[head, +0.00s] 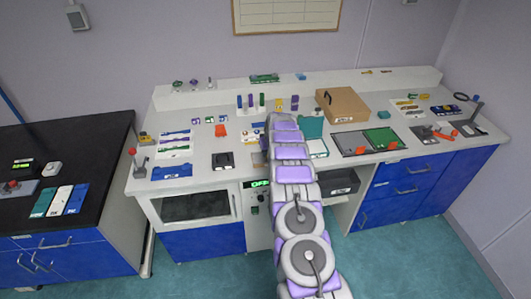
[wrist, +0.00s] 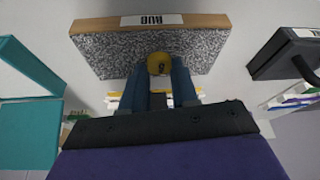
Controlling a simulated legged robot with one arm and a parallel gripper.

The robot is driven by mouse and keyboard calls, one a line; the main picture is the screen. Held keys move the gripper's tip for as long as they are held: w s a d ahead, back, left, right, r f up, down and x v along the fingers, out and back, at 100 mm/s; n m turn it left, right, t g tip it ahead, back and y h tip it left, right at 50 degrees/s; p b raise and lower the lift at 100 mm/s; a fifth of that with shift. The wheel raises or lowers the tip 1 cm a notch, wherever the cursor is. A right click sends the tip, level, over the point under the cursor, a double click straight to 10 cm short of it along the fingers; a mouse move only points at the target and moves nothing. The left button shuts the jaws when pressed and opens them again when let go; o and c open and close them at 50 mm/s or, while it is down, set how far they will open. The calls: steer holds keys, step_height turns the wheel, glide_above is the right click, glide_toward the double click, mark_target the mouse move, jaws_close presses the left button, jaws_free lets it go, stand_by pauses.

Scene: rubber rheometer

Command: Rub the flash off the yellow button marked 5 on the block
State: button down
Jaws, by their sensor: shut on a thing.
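In the wrist view my gripper (wrist: 160,76) is shut on a small round yellow button (wrist: 159,62). The button sits between the two blue fingertips and bears a small dark mark, too small to read surely. The block (wrist: 115,55) is a speckled grey pad with a wooden edge (wrist: 95,25) and a white label reading RUB upside down. The button is over the near middle part of the speckled face; I cannot tell whether it touches. In the head view my arm hides the gripper, the button and most or all of the block.
In the wrist view a teal open case (wrist: 28,130) stands at left and a dark box with a handle (wrist: 285,52) at right. The head view shows a teal case (head: 312,127), a black box (head: 222,161), a cardboard box (head: 342,105) and dark and green trays (head: 380,138) on the bench.

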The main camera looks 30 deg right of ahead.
mark_target(257, 157)
steer(key=shift+s+d+b, duration=0.15)
steer(key=shift+s+d, duration=0.15)
steer(key=shift+d, duration=0.65)
steer(key=shift+s+d+b, duration=0.2)
steer(key=shift+s+d, duration=0.1)
steer(key=shift+d, duration=0.65)
steer(key=shift+s+d+b, duration=0.15)
steer(key=shift+s+d, duration=0.15)
steer(key=shift+d, duration=0.65)
steer(key=shift+w+a+r+p, duration=0.1)
steer(key=shift+w+a+p, duration=0.15)
steer(key=shift+a, duration=0.55)
steer(key=shift+w+a+r+p, duration=0.1)
steer(key=shift+w+a, duration=0.2)
steer(key=shift+a, duration=0.45)
steer(key=shift+w+a+f+p, duration=0.15)
steer(key=shift+w+a, duration=0.1)
steer(key=shift+a, duration=0.7)
steer(key=shift+w+a+f+p, duration=0.1)
steer(key=shift+w+a+p, duration=0.15)
steer(key=shift+a, duration=0.75)
steer(key=shift+w+a+f+p, duration=0.1)
steer(key=shift+w+a, duration=0.2)
steer(key=shift+a, duration=0.65)
steer(key=shift+w+a+f, duration=0.1)
steer(key=shift+a+f, duration=0.05)
steer(key=shift+a, duration=0.6)
